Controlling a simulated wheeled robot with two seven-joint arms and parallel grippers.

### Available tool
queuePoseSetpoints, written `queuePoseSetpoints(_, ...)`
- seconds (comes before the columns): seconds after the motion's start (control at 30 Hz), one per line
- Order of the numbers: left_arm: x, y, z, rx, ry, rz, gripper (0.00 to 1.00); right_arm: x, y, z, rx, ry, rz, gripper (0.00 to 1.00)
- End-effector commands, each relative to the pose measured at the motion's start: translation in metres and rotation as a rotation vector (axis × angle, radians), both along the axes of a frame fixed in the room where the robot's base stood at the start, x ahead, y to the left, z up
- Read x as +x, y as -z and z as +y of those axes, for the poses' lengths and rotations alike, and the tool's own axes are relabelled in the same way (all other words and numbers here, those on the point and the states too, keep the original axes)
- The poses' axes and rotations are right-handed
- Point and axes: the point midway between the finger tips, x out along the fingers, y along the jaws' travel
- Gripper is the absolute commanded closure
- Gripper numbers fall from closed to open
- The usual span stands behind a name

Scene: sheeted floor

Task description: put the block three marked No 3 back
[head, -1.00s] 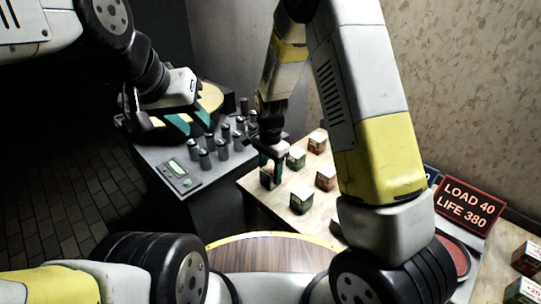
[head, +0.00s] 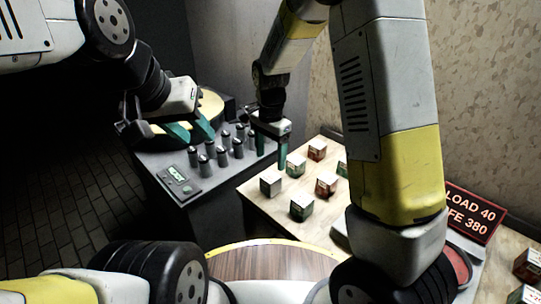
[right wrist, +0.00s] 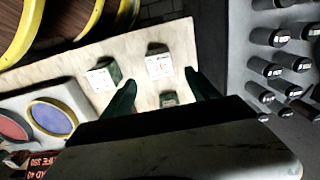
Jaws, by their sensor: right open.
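Several small cube blocks with white tops and red or green sides stand on the pale wooden table. One block (head: 271,186) sits at the table's left edge, another block (head: 302,208) nearer me, and a reddish block (head: 317,149) further back. Their markings are too small to read, so I cannot tell which is No 3. My right gripper (head: 272,152) is open and empty above the table's far left edge. In the right wrist view, two blocks (right wrist: 103,76) (right wrist: 159,66) show beyond its parted fingers. My left gripper (head: 192,133) is open and empty beside a round yellow-topped thing.
A grey bench (head: 215,182) with several dark labelled cylinders (head: 222,157) and a small display (head: 177,175) stands left of the table. A red-framed sign (head: 472,212) reads LOAD 40, LIFE 380. More blocks (head: 528,265) lie at right. A round wooden top (head: 270,262) is in front.

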Motion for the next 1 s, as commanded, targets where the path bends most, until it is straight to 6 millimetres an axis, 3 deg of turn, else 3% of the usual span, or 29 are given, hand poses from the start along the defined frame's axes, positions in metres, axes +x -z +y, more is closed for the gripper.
queuePoseSetpoints(0.27, 0.0, 0.0, 0.0, 0.0, 0.0, 0.0, 0.64, -0.001, -0.031, -0.002, 0.006, -0.005, -0.004, 0.31)
queuePoseSetpoints(0.47, 0.0, 0.0, 0.0, 0.0, 0.0, 0.0, 0.64, -0.016, -0.073, -0.026, 0.073, -0.096, -0.058, 0.31)
queuePoseSetpoints(0.7, 0.0, 0.0, 0.0, 0.0, 0.0, 0.0, 0.64, -0.061, -0.14, -0.073, 0.149, -0.316, -0.213, 0.31)
queuePoseSetpoints(1.0, 0.0, 0.0, 0.0, 0.0, 0.0, 0.0, 0.64, -0.135, -0.191, -0.12, 0.103, -0.597, -0.442, 0.31)
